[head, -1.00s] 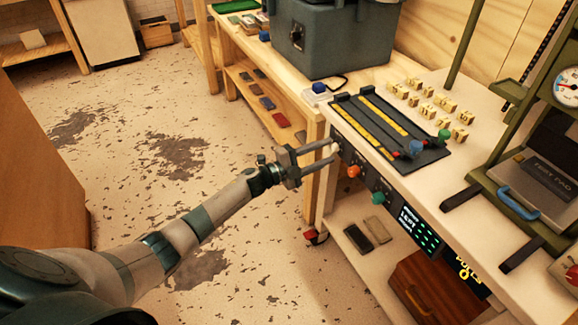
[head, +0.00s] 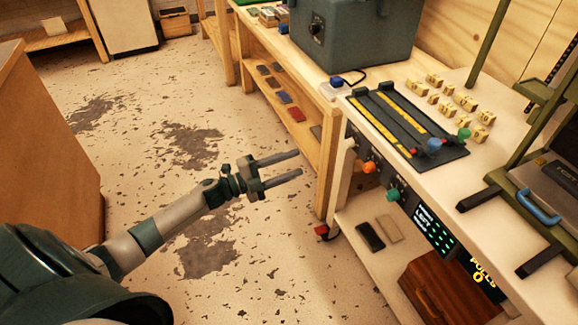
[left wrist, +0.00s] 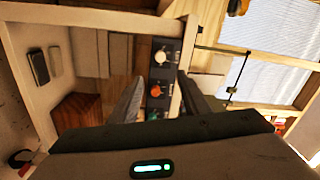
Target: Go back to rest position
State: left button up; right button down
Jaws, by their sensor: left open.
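My left gripper (head: 299,164) is open and empty in the head view. It hangs over the floor, left of the workbench (head: 343,190) and apart from it. In the left wrist view its two dark fingers (left wrist: 160,103) stand apart, with the bench's control panel (left wrist: 157,85) beyond them. In the head view, the panel (head: 390,185) on the bench front carries an orange knob (head: 370,167) and a green knob (head: 394,194). My right gripper is not in view.
A black slider board (head: 440,160) and several small yellow blocks (head: 463,103) lie on the bench. A wooden box (head: 440,292) sits on the lower shelf. A brown cabinet (head: 55,150) stands at the left. The speckled floor (head: 130,120) between is clear.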

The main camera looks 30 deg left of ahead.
pick_arm(q)
jog(key=shift+s+a, duration=0.1)
jog(key=shift+s, duration=0.05)
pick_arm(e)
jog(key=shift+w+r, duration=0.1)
pick_arm(q)
jog(key=shift+f, duration=0.1)
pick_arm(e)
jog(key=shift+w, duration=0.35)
